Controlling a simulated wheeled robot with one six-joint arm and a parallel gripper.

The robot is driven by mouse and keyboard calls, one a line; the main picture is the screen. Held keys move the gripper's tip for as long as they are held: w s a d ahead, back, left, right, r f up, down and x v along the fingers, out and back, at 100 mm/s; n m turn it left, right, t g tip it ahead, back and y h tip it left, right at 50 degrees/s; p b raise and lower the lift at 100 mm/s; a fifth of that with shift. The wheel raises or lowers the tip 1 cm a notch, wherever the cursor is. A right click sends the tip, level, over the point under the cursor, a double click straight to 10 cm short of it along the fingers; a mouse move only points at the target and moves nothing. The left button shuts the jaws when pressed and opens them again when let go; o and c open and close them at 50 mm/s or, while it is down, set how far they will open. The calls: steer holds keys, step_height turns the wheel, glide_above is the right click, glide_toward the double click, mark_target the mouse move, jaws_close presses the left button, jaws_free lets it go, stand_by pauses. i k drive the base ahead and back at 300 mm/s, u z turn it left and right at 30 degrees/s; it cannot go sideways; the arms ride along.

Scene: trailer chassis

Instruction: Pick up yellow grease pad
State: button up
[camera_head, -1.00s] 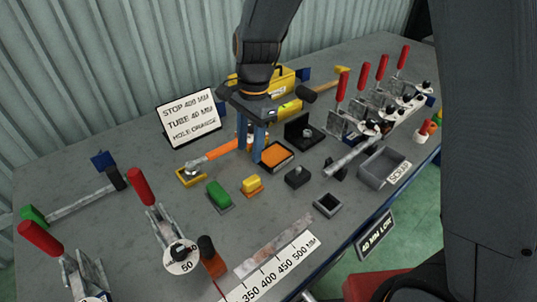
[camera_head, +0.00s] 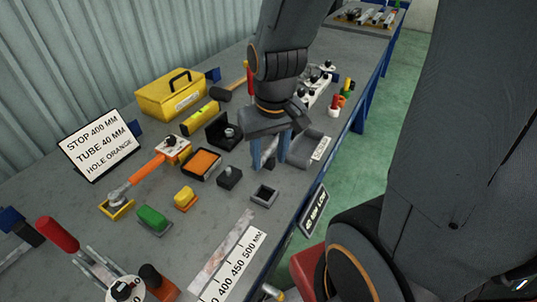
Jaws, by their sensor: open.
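A small yellow pad (camera_head: 186,194), which looks like the yellow grease pad, sits on an orange base on the grey bench, right of a green pad (camera_head: 152,218). My gripper (camera_head: 269,162) points down with its blue fingers apart. It is above the bench to the right of the yellow pad, near a grey bin (camera_head: 306,151), and clear of the pad. A dark object shows partly behind the fingers. Nothing is seen held.
A dark block with a knob (camera_head: 229,177) and a small open square holder (camera_head: 264,195) stand between the pad and the front edge. An orange-topped pad (camera_head: 202,164), an orange-handled tool (camera_head: 147,171) and a yellow toolbox (camera_head: 170,95) lie behind. A ruler strip (camera_head: 235,262) lies in front.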

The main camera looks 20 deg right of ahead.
mark_target(186, 198)
steer(key=u, duration=2.55)
steer(key=k, duration=0.55)
steer(key=z, duration=1.3)
